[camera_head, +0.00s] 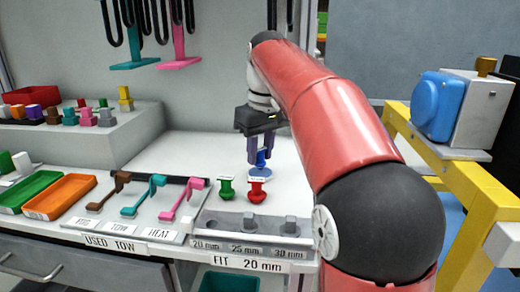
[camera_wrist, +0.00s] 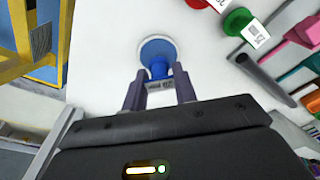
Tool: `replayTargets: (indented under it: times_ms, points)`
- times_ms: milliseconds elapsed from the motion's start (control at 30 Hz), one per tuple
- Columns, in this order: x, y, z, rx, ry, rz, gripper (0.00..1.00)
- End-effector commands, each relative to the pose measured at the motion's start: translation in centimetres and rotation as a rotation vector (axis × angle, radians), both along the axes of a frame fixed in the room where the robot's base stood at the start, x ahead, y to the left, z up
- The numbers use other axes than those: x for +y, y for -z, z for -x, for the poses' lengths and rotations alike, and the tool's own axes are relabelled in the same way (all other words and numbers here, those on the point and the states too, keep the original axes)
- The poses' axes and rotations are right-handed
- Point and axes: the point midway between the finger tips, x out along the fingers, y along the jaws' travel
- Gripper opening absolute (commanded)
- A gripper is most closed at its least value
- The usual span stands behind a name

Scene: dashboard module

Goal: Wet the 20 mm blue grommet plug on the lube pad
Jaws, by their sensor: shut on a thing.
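My gripper (camera_head: 262,160) is shut on the blue grommet plug (camera_head: 262,155) over the white worktop. In the wrist view the fingers (camera_wrist: 159,88) hold the plug's narrow stem from both sides. Its round blue flange (camera_wrist: 157,48) with a pale rim points away from my gripper, and a small printed tag sits between the fingers. I cannot tell if the plug touches the worktop. A green plug (camera_head: 227,189) and a red plug (camera_head: 257,191) stand nearby, nearer the front. I cannot identify the lube pad in either view.
A grey strip marked 20, 25 and 30 mm (camera_head: 243,246) lies at the front edge. Brown, teal and pink hooked tools (camera_head: 182,200) lie left of the plugs, with orange (camera_head: 60,196) and green (camera_head: 28,191) trays beyond. A yellow frame (camera_head: 455,170) stands right.

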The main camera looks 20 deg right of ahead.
Motion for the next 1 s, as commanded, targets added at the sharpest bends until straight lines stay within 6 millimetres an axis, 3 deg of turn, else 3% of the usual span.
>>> replayTargets:
  times_ms: [1000]
  points:
    - [-0.01,0.44,-0.01,-0.001,0.0,0.0,0.1]
